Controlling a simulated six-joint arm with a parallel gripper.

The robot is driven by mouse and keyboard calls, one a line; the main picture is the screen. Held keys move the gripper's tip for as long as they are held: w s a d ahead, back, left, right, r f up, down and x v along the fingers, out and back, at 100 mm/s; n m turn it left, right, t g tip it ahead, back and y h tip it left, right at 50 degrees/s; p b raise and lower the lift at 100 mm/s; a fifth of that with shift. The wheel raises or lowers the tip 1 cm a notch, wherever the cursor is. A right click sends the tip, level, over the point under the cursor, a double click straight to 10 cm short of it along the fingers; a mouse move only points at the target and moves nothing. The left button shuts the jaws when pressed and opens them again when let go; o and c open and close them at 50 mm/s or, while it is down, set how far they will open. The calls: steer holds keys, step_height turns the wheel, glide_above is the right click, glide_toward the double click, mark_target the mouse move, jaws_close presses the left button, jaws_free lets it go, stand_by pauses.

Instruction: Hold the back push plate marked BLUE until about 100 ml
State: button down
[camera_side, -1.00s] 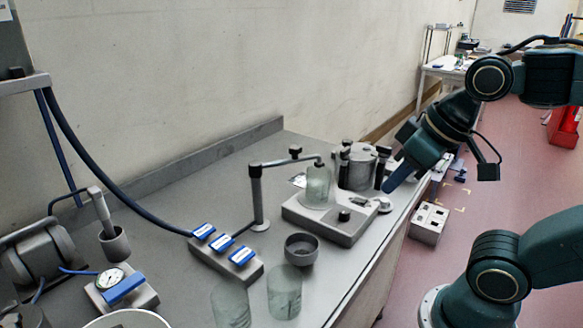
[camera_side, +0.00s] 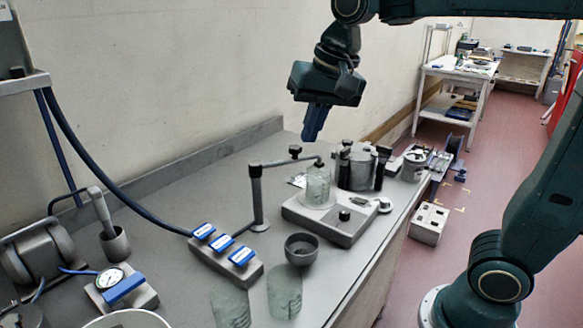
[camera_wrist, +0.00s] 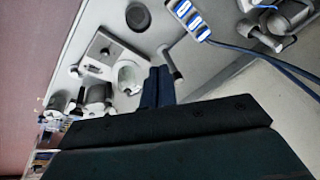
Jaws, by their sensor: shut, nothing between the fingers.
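A grey block (camera_side: 232,275) on the bench carries three blue-and-white plates in a row. The back plate (camera_side: 204,231) is nearest the blue hose; in the wrist view it is the lowest of the three (camera_wrist: 202,32). Their lettering is too small to read. A clear glass jar (camera_side: 318,189) stands on the grey scale-like base (camera_side: 330,225), below the tip of the bent spout (camera_side: 290,162). My gripper (camera_side: 311,139) is shut and empty, pointing down, high above the bench behind the jar. Its fingers (camera_wrist: 158,70) also show in the wrist view.
Two clear glasses (camera_side: 285,292) and a grey cup (camera_side: 301,248) stand at the front. The spout's post (camera_side: 257,200) rises between the plates and the jar. Dark-handled metal vessels (camera_side: 360,168) stand right of the jar. A blue hose (camera_side: 110,180) hangs at left.

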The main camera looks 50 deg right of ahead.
steer(key=w+a+f+m+g, duration=0.1)
steer(key=w+a+m, duration=0.15)
steer(key=w, duration=0.45)
steer(key=w+a+f+m+g, duration=0.1)
steer(key=w+a+f+m, duration=0.15)
steer(key=w, duration=0.35)
steer(key=m+g, duration=0.2)
steer(key=m, duration=0.4)
glide_above(203, 231)
step_height(203, 231, down, 8)
steer(key=shift+f, duration=0.1)
step_height(203, 231, down, 14)
steer(key=shift+r, duration=0.1)
